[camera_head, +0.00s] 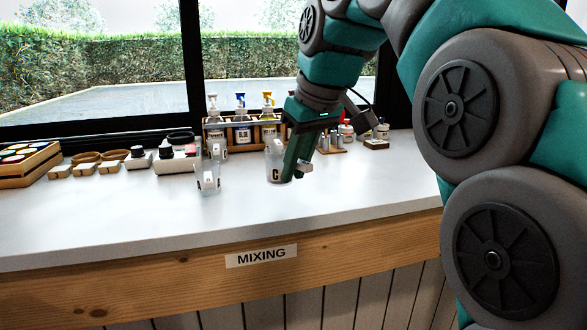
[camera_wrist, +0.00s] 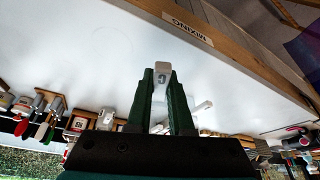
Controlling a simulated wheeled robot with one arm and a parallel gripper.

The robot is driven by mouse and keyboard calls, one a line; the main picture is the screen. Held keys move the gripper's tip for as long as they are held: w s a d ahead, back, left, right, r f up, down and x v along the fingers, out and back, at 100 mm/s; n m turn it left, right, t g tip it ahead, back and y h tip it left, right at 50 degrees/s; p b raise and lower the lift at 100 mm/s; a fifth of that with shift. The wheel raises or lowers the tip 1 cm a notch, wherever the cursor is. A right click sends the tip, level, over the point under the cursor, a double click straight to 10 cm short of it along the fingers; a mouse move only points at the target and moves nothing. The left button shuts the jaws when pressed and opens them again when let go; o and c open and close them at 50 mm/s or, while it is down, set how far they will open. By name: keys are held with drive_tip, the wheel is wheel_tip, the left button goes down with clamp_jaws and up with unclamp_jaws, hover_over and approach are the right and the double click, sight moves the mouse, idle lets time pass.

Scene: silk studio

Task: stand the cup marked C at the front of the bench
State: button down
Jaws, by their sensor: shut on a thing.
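The cup marked C (camera_head: 274,166) is a clear cup with a white label bearing a black C. My gripper (camera_head: 294,160) comes down from above and is shut on this cup. Part of the cup is hidden behind a finger in the head view.
Another clear labelled cup (camera_head: 208,177) stands left of the held cup. Pump bottles in a wooden rack (camera_head: 214,134) stand behind. A small white piece (camera_head: 306,168) lies by my gripper. The bench front, above the MIXING sign (camera_head: 261,256), is clear.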

drive_tip(key=w, duration=0.6)
drive_tip(key=w+p, duration=0.1)
drive_tip(key=w, duration=0.2)
drive_tip(key=shift+a+f, duration=0.1)
drive_tip(key=shift+f, duration=2.1)
drive_tip(key=shift+f, duration=0.2)
drive_tip(key=c, duration=0.8)
unclamp_jaws()
drive_tip(key=shift+r, duration=0.2)
